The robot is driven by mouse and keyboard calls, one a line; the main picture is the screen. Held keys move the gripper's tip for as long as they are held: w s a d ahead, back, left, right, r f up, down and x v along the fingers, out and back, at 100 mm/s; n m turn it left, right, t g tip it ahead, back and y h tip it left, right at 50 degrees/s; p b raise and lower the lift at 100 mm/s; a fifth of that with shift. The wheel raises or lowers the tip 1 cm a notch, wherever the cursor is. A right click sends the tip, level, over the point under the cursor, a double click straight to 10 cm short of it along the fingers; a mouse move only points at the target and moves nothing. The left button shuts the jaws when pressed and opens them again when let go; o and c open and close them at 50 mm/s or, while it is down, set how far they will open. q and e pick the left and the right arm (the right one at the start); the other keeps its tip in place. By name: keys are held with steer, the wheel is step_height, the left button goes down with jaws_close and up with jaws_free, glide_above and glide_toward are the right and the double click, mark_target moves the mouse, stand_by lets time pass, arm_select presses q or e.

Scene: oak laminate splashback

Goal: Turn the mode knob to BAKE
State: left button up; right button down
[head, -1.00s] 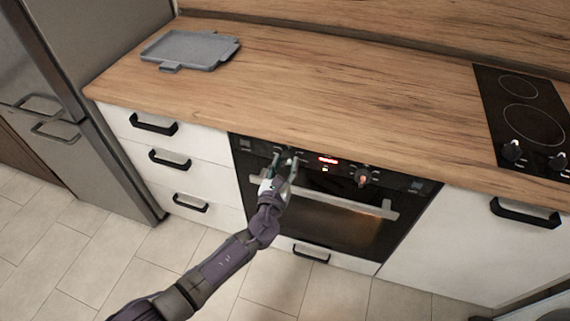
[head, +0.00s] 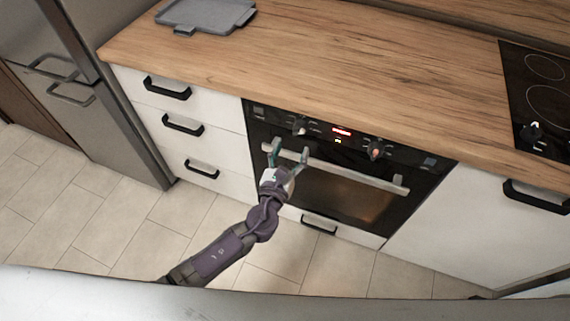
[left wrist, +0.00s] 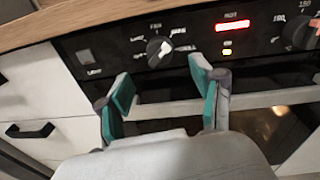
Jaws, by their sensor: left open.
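The mode knob (head: 300,127) is the left knob on the black oven panel, with word labels around it. It also shows in the left wrist view (left wrist: 159,48), dark with a pale mark; the labels are too blurred to tell which one the mark points at. My left gripper (head: 290,150) is open and empty, in front of and below the knob, apart from it. In the left wrist view its teal-padded fingers (left wrist: 160,76) are spread below the knob. My right gripper is not in view.
The temperature knob (head: 376,150) sits to the right, past the lit red display (head: 341,131). The oven handle (head: 350,174) crosses below the knobs. A grey tray (head: 205,14) lies on the wooden counter (head: 330,65). A cooktop (head: 545,90) is at the right.

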arm_select(q)
steer(key=v, duration=0.5)
steer(key=shift+s, duration=0.25)
steer(key=s+a+f+n+g+y, duration=0.1)
steer(key=s+a+f+n+g, duration=0.3)
steer(key=f, duration=0.5)
steer(key=s+a+f+n+g+y, duration=0.1)
steer(key=s+a+f+n+y, duration=0.1)
steer(key=a+f+n, duration=0.5)
steer(key=s+a+f+n+g+y, duration=0.1)
steer(key=s+f+n+g, duration=0.25)
steer(key=f, duration=0.75)
steer(key=s+a+f+n+g, duration=0.2)
steer(key=s+f+n, duration=0.3)
steer(key=s, duration=0.5)
steer(key=s+a+f+n+g, duration=0.3)
steer(key=s+f+n, duration=0.3)
steer(key=s, duration=0.5)
steer(key=s+a+f+n+g, duration=0.2)
steer(key=s+f+n, duration=0.4)
steer(key=s+n, duration=0.3)
steer(key=shift+s+a+f+n+y, duration=0.2)
steer(key=shift+s+a+n+y, duration=0.15)
steer(key=shift+s+a, duration=0.4)
